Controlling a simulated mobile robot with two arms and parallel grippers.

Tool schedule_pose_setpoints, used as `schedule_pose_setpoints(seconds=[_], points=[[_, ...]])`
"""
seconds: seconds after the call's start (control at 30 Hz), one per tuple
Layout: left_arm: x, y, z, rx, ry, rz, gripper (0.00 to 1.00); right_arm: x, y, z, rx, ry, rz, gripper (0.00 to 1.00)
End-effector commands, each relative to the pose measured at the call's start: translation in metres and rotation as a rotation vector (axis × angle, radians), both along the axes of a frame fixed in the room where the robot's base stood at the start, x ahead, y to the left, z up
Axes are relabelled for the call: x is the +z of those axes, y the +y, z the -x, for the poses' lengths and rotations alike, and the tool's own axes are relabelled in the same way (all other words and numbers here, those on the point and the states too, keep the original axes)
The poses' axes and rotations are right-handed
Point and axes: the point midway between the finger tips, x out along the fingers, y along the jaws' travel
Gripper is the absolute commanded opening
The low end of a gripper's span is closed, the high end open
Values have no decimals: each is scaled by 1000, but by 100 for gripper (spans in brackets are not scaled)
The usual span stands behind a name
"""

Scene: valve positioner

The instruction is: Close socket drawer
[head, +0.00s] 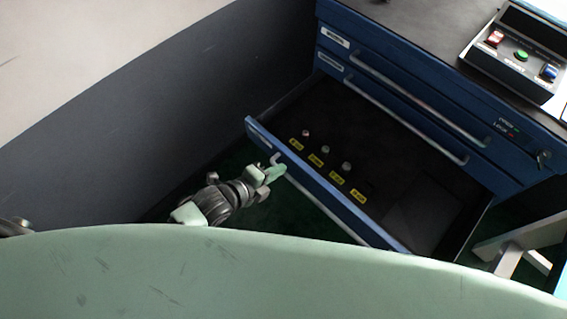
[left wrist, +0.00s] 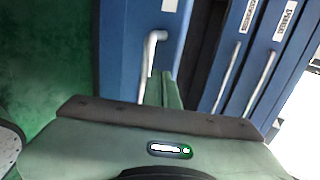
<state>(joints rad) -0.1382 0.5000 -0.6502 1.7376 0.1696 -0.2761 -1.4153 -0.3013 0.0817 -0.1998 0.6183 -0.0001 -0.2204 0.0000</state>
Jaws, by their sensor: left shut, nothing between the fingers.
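The socket drawer (head: 330,195) is the lowest drawer of a blue cabinet and stands pulled well out, with several sockets and yellow labels inside. A long metal handle (head: 322,208) runs along its front. My left gripper (head: 277,172) is shut and empty at the left end of this handle, close to the drawer front. In the left wrist view, the shut fingers (left wrist: 163,90) are beside the bent end of the handle (left wrist: 151,50); I cannot tell whether they touch it. My right gripper is not in view.
Two shut drawers with handles (head: 420,95) are above the open one. A control box (head: 517,52) with red, green and blue buttons stands on the cabinet top. A pale frame leg (head: 520,245) is at the right. Green floor lies under the drawer.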

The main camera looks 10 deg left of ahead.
Motion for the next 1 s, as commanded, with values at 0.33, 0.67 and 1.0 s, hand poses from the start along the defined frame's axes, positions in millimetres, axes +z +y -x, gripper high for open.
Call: schedule_pose_setpoints(seconds=[0.33, 0.67, 1.0], points=[[1, -15, -21, 1, 1, 0, 0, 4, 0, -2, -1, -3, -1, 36], [1, -15, -21, 1, 0, 0, 0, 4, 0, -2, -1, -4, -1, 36], [1, -37, -52, -1, -6, 1, 0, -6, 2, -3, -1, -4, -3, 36]])
